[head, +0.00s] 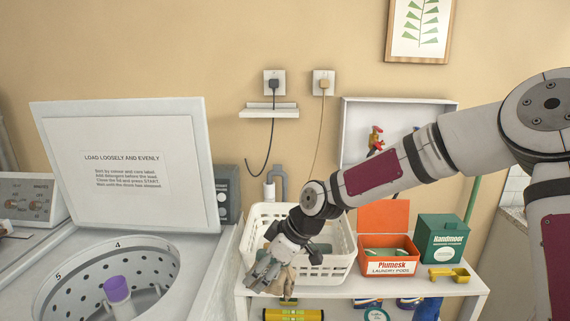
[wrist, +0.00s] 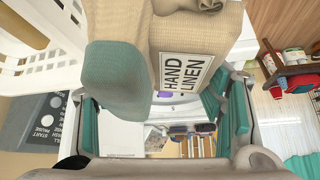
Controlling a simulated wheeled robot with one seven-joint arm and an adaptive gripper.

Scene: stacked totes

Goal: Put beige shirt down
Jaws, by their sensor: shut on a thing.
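My gripper (head: 270,272) points down in front of the near side of the white basket, beside the open washer. It is shut on the beige shirt (head: 284,279), a small bunched cloth that hangs at the fingers. In the wrist view, beige fabric (wrist: 195,38) fills the middle between the teal-padded fingers (wrist: 165,110). A grey-green rounded piece (wrist: 115,80) lies beside it; I cannot tell whether it belongs to the shirt.
The white basket (head: 335,262) stands on a white shelf unit (head: 400,290) with some cloth inside. An orange pods box (head: 384,262), a green box (head: 443,240) and a yellow scoop (head: 449,273) stand to its right. The open washer drum (head: 70,285) has a purple-topped agitator (head: 117,289).

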